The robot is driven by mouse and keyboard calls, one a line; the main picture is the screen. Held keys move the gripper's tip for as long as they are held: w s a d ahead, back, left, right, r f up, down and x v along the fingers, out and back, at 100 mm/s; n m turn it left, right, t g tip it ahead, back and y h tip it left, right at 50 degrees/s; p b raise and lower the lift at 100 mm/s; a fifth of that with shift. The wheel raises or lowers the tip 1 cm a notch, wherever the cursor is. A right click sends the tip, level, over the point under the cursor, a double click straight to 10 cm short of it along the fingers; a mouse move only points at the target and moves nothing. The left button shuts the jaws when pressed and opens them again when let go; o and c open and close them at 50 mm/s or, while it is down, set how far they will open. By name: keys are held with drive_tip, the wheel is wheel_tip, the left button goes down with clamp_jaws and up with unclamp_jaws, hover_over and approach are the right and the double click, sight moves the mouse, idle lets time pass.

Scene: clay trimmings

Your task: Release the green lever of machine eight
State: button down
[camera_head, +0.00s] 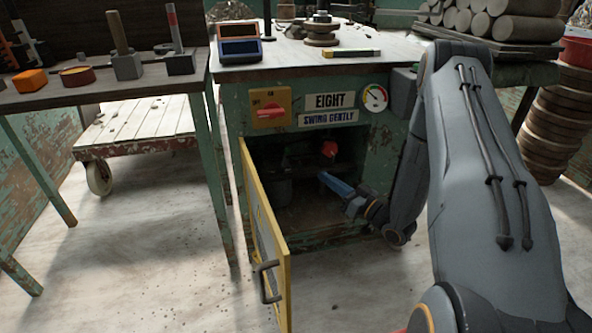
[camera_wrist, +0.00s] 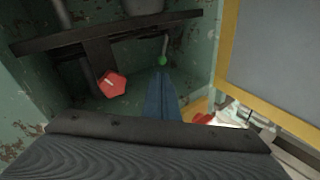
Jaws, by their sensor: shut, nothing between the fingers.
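Machine eight (camera_head: 235,125) is a worn green cabinet with an "EIGHT" plate (camera_head: 330,101). Its yellow-framed door (camera_head: 265,235) stands open, swung out to the left; it also shows at right in the wrist view (camera_wrist: 270,115). Inside, the wrist view shows the green lever (camera_wrist: 162,61), a thin grey rod with a small green knob. My gripper (camera_head: 325,177) has blue fingers, shut and empty, pointing into the opening. In the wrist view the fingertips (camera_wrist: 160,76) appear just below the green knob; I cannot tell whether they touch. The green lever is not discernible in the head view.
A red knob (camera_wrist: 112,84) is inside, left of my fingers; one shows in the head view too (camera_head: 330,147). A dark shelf bar (camera_wrist: 100,33) crosses the interior. A red switch on a yellow plate (camera_head: 270,107) and a gauge (camera_head: 375,97) are on the front. A wooden cart (camera_head: 140,125) stands left.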

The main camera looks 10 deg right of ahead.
drive_tip(key=shift+s+d+f+t+y, duration=0.15)
drive_tip(key=shift+s+f+t+y, duration=0.2)
drive_tip(key=shift+s, duration=0.1)
drive_tip(key=b, duration=0.5)
approach(285, 157)
drive_tip(key=w+a+r, duration=0.2)
drive_tip(key=w+r, duration=0.1)
drive_tip(key=w, duration=0.2)
drive_tip(key=shift+s+r, duration=0.15)
drive_tip(key=shift+d+r+p, duration=0.1)
drive_tip(key=shift+r+p, duration=0.05)
drive_tip(key=shift+p, duration=0.4)
